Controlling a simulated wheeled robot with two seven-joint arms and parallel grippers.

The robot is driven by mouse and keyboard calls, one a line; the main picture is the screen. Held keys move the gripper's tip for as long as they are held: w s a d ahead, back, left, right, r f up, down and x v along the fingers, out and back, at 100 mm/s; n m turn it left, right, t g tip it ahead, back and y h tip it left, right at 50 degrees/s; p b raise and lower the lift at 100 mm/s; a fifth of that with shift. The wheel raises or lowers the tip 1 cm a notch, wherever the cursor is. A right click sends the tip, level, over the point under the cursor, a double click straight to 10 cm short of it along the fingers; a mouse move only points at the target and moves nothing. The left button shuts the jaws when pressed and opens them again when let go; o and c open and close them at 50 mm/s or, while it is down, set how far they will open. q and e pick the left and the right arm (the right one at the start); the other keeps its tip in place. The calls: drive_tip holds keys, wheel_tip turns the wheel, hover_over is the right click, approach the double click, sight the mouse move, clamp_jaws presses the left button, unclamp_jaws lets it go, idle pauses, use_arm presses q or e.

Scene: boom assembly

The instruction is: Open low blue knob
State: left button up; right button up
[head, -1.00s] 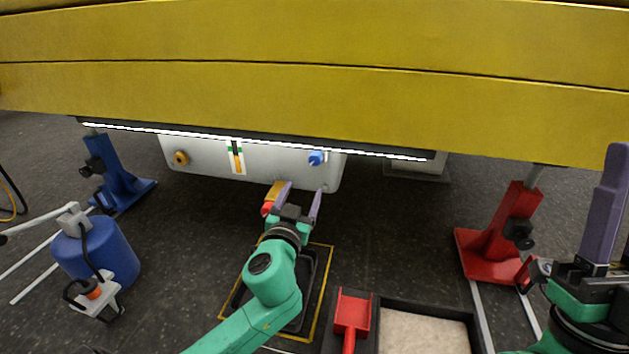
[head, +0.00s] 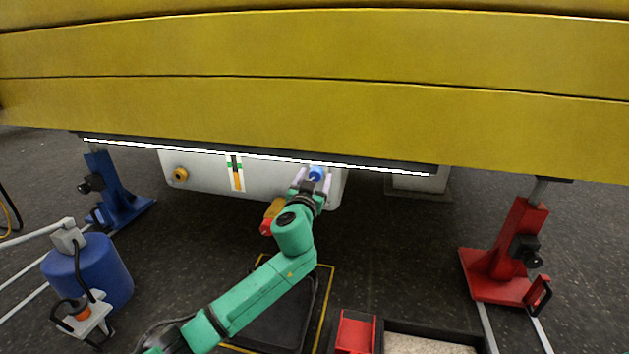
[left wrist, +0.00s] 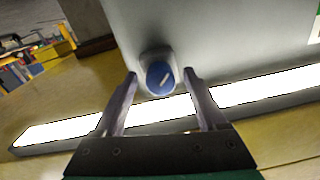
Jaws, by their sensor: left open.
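The blue knob (head: 316,174) sits on the right part of the front of a white tank (head: 205,172), under the yellow boom. In the left wrist view the knob (left wrist: 161,78) is a round blue cap with a pale slanted mark, on a grey base. My left gripper (head: 314,183) is open, with a finger on each side of the knob. In the left wrist view the fingertips (left wrist: 161,73) flank the knob, with a visible gap on both sides. My right gripper is out of view.
The yellow boom (head: 310,110) and a bright light strip (head: 270,158) hang just above the tank front. A yellow knob (head: 180,175) is at the tank's left. A blue stand (head: 112,190) and red stand (head: 505,250) stand either side.

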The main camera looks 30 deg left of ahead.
use_arm(q)
clamp_jaws()
